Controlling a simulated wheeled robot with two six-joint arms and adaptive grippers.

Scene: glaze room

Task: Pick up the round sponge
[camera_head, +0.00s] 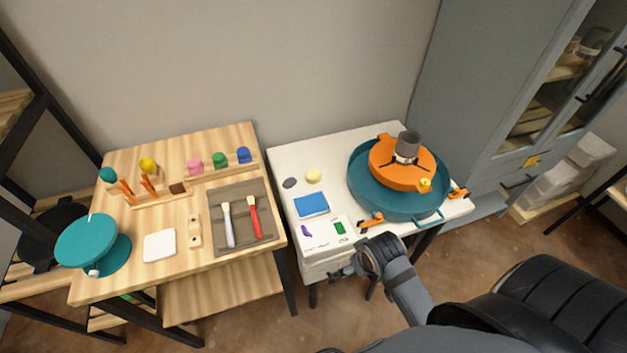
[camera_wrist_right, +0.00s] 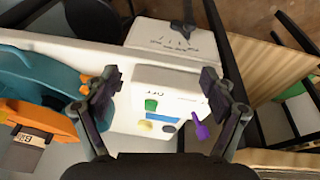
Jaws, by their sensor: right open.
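The round sponge (camera_head: 313,175) is pale yellow and lies toward the back left of the white table (camera_head: 290,155). It also shows small in the right wrist view (camera_wrist_right: 145,126), beyond the white panel with the switches. My right gripper (camera_head: 343,273) is in front of the table's front edge, well apart from the sponge. In the right wrist view my right gripper (camera_wrist_right: 160,82) has its two fingers wide apart with nothing between them. My left gripper is not in view.
A dark grey oval (camera_head: 290,183) lies left of the sponge and a blue block (camera_head: 311,205) in front of it. A large teal basin (camera_head: 375,195) with an orange wheel (camera_head: 385,170) fills the table's right side. A wooden table (camera_head: 165,210) stands to the left.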

